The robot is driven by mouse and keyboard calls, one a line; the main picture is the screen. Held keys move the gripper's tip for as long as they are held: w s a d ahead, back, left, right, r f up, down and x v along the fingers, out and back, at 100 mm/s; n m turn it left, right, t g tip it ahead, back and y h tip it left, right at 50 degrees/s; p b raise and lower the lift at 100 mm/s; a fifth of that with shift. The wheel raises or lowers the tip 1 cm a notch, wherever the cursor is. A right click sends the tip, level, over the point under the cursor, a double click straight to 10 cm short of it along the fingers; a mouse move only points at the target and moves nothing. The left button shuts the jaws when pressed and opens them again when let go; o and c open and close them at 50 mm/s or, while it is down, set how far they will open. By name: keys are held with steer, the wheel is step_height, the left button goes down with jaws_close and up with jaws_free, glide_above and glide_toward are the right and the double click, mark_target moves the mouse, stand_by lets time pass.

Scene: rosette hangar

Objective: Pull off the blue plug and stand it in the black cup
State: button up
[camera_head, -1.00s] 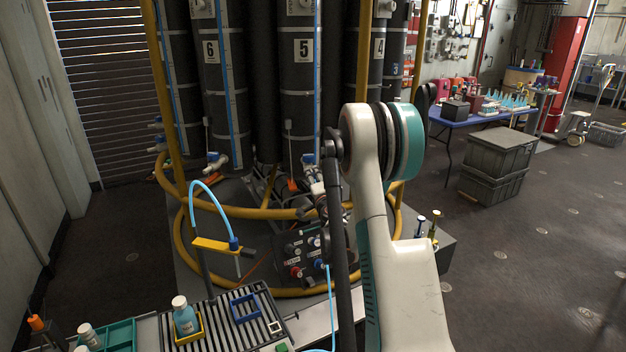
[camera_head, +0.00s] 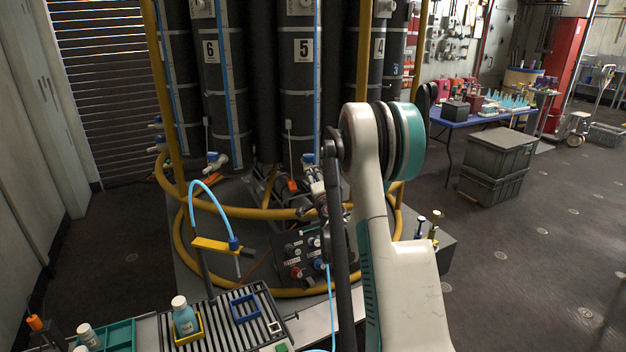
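A dark panel (camera_head: 290,248) stands low in front of the columns, with several small plugs or knobs on it. A blue plug (camera_head: 314,242) shows at its upper right; another blue fitting (camera_head: 319,265) sits below it, near a light blue hose. A red knob (camera_head: 296,272) is at the lower left of the panel. My arm's elbow and dark links stand in front of the panel's right side. The far end of my arm is mostly hidden behind them, and I cannot make out its fingertips. I cannot pick out the black cup with certainty.
A blue hose end (camera_head: 234,244) hangs in a yellow holder (camera_head: 212,245) left of the panel. A slatted rack (camera_head: 267,302) at front holds a bottle (camera_head: 183,316) and a blue frame (camera_head: 245,308). Yellow hoses ring the columns. Stacked crates (camera_head: 497,150) stand at right on open floor.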

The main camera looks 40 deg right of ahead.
steer(key=shift+c, duration=0.3)
stand_by(0.5)
jaws_close()
steer(key=shift+b+v, duration=0.95)
steer(key=shift+v, duration=2)
steer(key=shift+a, duration=0.1)
